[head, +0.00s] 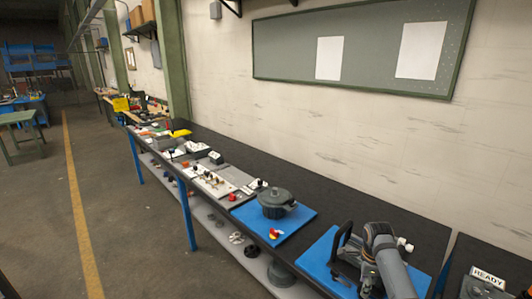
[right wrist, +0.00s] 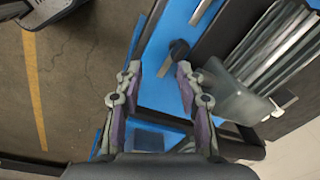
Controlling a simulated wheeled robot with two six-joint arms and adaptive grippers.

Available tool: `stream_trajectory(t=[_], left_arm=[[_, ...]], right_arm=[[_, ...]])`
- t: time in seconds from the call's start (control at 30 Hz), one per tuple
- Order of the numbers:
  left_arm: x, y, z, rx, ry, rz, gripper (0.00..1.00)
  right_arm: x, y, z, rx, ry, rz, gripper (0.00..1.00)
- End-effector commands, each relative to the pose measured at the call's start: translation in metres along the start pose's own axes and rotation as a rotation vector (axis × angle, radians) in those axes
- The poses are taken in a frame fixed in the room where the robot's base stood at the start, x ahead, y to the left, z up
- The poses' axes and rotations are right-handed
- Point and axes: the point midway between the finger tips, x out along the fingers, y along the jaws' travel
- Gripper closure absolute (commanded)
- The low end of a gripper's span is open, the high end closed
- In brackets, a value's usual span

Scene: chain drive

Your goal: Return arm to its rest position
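My right arm (head: 393,272) comes in at the bottom right of the head view, over the near end of the dark workbench (head: 395,215). My right gripper (right wrist: 158,72) shows in the right wrist view with its two fingers spread apart and nothing between the tips. Below and beyond the fingers lies a blue mat (right wrist: 160,92) with a dark round knob (right wrist: 179,50) on it. How high the fingers are above the mat is hard to tell. My left gripper is not in view.
A grey round housing (head: 277,203) stands on another blue mat (head: 245,215), beside a small red and yellow part (head: 275,234). A black handle-shaped frame (head: 341,243) stands close to my right arm. The floor (head: 120,220) left of the bench is clear.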

Motion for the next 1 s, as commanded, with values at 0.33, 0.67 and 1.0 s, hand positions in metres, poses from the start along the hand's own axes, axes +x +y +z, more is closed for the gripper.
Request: stream_trajectory(t=[0.33, 0.67, 1.0], left_arm=[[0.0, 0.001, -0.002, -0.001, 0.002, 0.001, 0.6], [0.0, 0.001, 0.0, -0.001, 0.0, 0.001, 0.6], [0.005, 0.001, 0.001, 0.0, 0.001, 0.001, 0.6]], right_arm=[[0.036, 0.172, 0.012, -1.247, 0.075, -0.154, 0.62], [0.002, 0.252, 0.004, -1.789, 0.149, -0.228, 0.62], [0.008, 0.28, -0.001, -2.036, 0.197, -0.247, 0.62]])
